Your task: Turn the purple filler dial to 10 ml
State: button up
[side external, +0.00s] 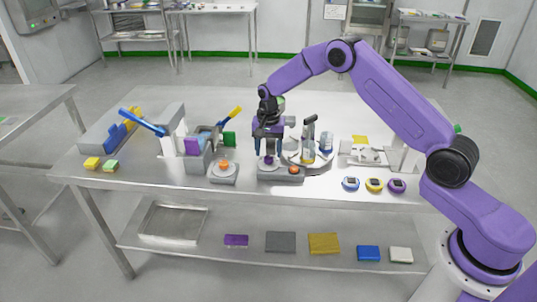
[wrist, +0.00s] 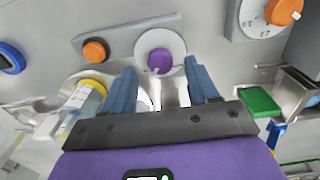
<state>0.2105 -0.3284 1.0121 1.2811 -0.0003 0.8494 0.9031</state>
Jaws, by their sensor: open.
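The purple filler dial (wrist: 160,61) is a round purple knob on a pale disc (wrist: 148,41), set on a grey base (wrist: 117,33). In the side view the dial (side external: 269,160) sits near the front middle of the table. An orange knob or button (wrist: 95,50) is on the same base. My gripper (wrist: 161,67) is open, with its blue fingers spread and the dial showing between and just beyond their tips. In the side view my gripper (side external: 269,147) points down over the dial. I cannot tell whether the fingers touch it. No dial markings are readable.
An orange dial with a numbered face (wrist: 283,12) stands on its own grey base to the left in the side view (side external: 224,167). A round turntable-like station (side external: 322,164) is close on the right. Several small coloured timers (side external: 374,185) lie along the front right edge.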

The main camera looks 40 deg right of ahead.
jog(key=shift+f, duration=1.15)
jog(key=c, duration=1)
jog(key=shift+c, duration=0.2)
